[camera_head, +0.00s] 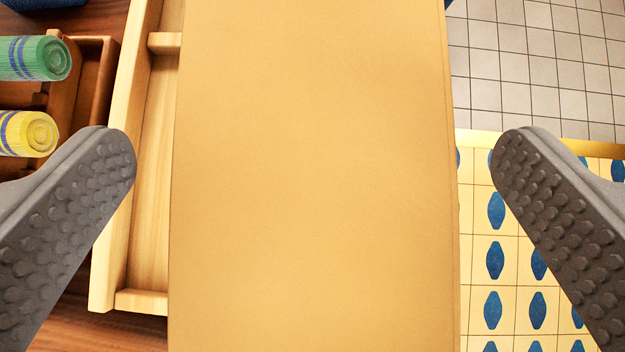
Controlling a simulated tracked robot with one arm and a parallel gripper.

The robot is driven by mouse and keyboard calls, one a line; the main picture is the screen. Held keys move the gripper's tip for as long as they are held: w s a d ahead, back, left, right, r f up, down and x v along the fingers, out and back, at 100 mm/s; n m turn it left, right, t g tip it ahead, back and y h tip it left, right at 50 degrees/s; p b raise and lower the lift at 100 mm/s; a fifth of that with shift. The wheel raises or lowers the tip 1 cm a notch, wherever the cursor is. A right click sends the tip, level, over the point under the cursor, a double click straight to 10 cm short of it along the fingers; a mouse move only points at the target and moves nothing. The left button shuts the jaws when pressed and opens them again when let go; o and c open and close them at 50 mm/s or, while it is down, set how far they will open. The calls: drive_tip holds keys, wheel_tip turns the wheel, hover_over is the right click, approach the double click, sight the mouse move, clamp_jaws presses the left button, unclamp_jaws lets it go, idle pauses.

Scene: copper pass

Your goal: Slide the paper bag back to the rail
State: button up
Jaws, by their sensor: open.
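The paper bag (312,180) is a plain tan, upright-looking face that fills the middle of the view from top to bottom. My gripper (312,180) is open, with one grey studded finger to the left of the bag and one to the right. Both fingers stand apart from the bag's sides, with a gap on each side. The bag hides what lies behind it. I cannot tell which edge is the rail; a pale wooden frame (125,200) runs along the bag's left side, partly hidden by it.
Blue-patterned cream tiles (495,260) with a gold edge (470,143) are at right, and grey floor tiles (540,60) lie beyond.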

sight(314, 154)
drive_tip(key=shift+x, duration=1.85)
drive_tip(key=shift+c, duration=0.3)
drive_tip(key=c, duration=1)
